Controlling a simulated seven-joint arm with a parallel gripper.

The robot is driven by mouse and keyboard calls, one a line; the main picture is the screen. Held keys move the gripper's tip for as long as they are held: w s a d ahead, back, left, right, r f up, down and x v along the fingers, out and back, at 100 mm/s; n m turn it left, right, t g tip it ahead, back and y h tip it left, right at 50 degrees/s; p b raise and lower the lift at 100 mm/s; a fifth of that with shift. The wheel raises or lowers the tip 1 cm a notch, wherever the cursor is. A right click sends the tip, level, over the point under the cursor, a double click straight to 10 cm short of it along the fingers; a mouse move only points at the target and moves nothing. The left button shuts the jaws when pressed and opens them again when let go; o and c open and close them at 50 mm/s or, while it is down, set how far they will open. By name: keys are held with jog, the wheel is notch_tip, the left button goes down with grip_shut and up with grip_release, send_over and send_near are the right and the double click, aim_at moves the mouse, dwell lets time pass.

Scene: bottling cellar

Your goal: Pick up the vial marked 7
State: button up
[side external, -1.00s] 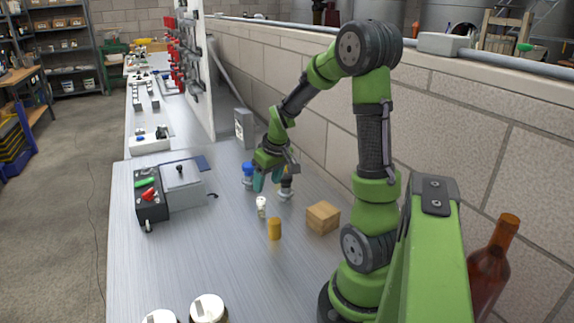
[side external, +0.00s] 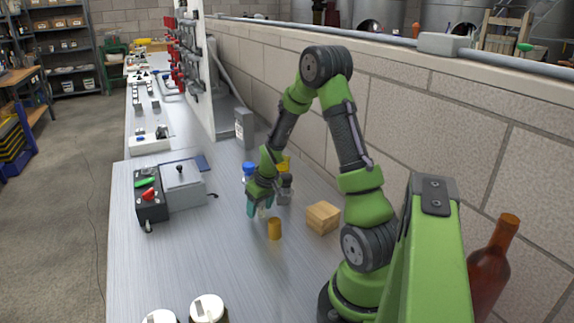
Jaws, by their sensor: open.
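My gripper (side external: 260,209) is open and points down, low over the middle of the metal bench (side external: 205,255). It covers the spot where a small white vial stood a second ago, so that vial is hidden or nearly so. I cannot tell whether it is between the fingers. A blue-capped vial (side external: 248,169) stands just behind the gripper. A yellow-capped vial (side external: 285,163) stands behind it to the right, partly hidden by my wrist. I can read no number on any vial.
A short amber cylinder (side external: 274,229) stands close in front of the gripper. A wooden block (side external: 323,217) lies to the right. A grey box with a control panel (side external: 150,197) is at the left. White-lidded jars (side external: 207,308) stand at the near edge. The left front bench is clear.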

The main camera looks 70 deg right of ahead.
grip_shut()
dwell(0.3)
